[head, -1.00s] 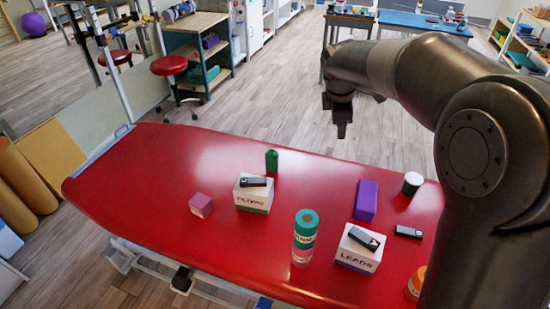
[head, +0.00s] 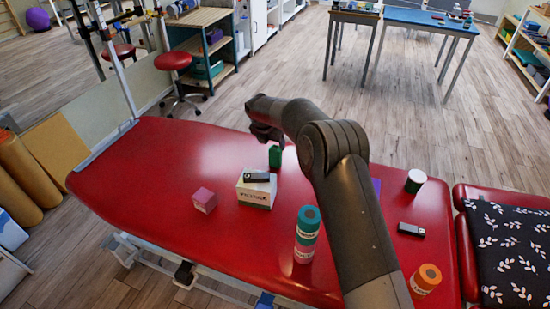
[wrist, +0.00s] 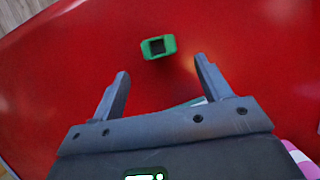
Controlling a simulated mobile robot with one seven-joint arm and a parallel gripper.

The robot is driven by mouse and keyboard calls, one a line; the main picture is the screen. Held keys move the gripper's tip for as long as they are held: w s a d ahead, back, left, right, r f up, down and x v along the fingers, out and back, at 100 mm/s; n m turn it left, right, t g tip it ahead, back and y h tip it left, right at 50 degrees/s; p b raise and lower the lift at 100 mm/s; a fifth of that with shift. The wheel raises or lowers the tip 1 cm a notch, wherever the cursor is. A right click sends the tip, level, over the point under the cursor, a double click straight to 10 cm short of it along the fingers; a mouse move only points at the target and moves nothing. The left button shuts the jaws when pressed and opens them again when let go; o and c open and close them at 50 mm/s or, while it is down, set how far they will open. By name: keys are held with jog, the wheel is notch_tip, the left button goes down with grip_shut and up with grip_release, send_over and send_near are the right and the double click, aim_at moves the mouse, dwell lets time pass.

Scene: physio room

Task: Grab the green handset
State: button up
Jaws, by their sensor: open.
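The green handset (head: 275,156) stands upright on the red treatment table (head: 130,170), behind the white box (head: 257,193). In the wrist view the green handset (wrist: 158,46) shows its end with a dark recess, just beyond the fingertips and roughly centred between them. My gripper (wrist: 161,72) is open and empty. In the head view my arm reaches over the table, and its end is above and slightly left of the green handset; the fingers are hard to make out there.
A dark handset (head: 258,177) lies on the white box. The table's left is clear.

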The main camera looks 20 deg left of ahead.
aim_at(276, 154)
jog(key=x, duration=1)
jog(key=shift+w+f, duration=0.15)
jog(key=shift+f, duration=0.1)
jog(key=shift+c, duration=0.5)
jog(key=c, duration=1)
jog(key=shift+r, duration=0.1)
